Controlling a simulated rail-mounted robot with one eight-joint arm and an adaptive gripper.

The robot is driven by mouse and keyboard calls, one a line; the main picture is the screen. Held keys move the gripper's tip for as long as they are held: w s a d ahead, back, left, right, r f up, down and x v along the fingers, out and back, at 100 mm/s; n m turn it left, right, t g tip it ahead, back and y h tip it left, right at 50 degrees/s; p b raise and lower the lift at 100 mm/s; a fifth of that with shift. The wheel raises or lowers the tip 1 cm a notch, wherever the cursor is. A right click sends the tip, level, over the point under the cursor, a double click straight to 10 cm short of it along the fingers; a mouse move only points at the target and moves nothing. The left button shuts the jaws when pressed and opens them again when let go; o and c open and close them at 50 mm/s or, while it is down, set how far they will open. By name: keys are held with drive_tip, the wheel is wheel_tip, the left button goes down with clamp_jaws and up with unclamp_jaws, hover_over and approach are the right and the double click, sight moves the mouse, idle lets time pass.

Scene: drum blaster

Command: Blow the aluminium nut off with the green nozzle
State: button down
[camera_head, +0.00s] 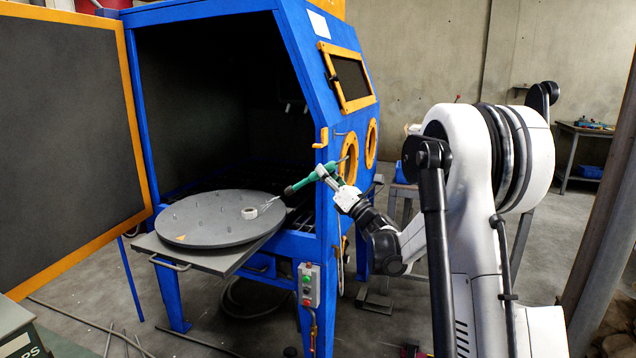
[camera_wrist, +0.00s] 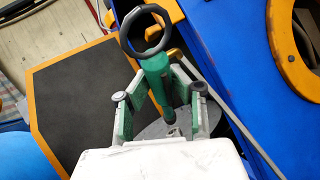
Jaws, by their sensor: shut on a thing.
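My gripper (camera_head: 326,176) is shut on the green nozzle (camera_head: 304,182). In the wrist view the green nozzle (camera_wrist: 156,76) lies between the two fingers of my gripper (camera_wrist: 160,92), with a dark ring at its upper end. In the head view its thin tip points down and left, over the right edge of the round grey turntable (camera_head: 205,228). A small pale ring-shaped piece, seemingly the aluminium nut (camera_head: 249,213), lies on the turntable just left of the tip. I cannot tell whether they touch. In the wrist view the nut cannot be clearly made out.
The turntable, with several small pegs, sits on a grey tray in front of the open blue cabinet (camera_head: 205,14). The open door (camera_head: 62,130) stands at the left. The cabinet's front post (camera_head: 327,215) and control box (camera_head: 309,284) are close to my arm.

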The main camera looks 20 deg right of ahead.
drive_tip(key=shift+w+a+f+b, duration=0.8)
drive_tip(key=shift+w+a+f, duration=0.95)
drive_tip(key=shift+a, duration=0.1)
drive_tip(key=shift+w, duration=0.2)
drive_tip(key=shift+w, duration=0.65)
drive_tip(key=shift+r, duration=0.15)
wheel_tip(320, 180, up, 6)
drive_tip(key=p, duration=0.3)
hover_over(308, 179)
drive_tip(key=w, duration=0.2)
drive_tip(key=shift+s+d, duration=0.15)
drive_tip(key=shift+d, duration=0.15)
